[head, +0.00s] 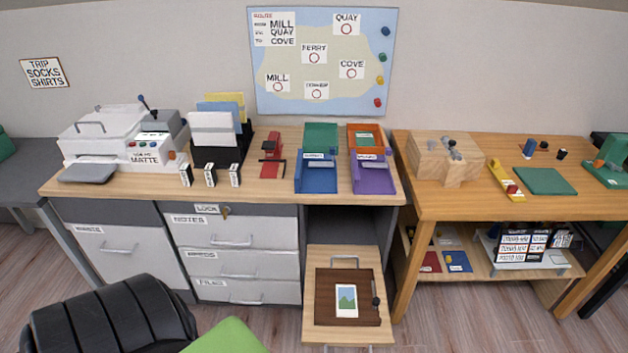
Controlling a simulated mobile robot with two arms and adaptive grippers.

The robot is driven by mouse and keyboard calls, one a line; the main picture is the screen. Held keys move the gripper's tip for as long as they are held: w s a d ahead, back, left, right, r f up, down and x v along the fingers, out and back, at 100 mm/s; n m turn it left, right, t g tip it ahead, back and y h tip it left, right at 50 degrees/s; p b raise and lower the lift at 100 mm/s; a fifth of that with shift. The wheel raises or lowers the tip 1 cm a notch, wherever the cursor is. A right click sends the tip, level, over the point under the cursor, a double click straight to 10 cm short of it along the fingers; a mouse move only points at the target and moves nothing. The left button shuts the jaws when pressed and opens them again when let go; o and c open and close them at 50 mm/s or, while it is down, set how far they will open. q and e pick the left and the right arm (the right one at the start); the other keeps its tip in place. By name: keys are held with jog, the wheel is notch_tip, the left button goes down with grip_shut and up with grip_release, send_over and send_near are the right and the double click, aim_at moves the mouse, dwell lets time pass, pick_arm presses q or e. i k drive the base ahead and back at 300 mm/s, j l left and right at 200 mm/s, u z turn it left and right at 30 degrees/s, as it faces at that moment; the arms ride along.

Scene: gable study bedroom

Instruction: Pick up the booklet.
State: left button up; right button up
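I cannot tell for sure which thing is the booklet. A red booklet-like item (430,262) and a blue booklet-like item (457,261) lie flat on the lower shelf under the right table. A dark brown flat board (332,296) with a small landscape picture card (346,301) on it lies on the pulled-out wooden panel (316,262) below the desk. Neither of my grippers is in view.
A printer (112,140), file holder (217,150), red stapler-like tool (271,156) and blue (317,178) and purple (373,179) trays crowd the desk. A black chair (110,318) stands at the front left. The right table (480,200) has a wooden block and green mat.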

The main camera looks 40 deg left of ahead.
aim_at(347, 306)
jog(key=u, duration=1.1)
jog(key=i+l+z, duration=0.2)
jog(key=i+l, duration=0.1)
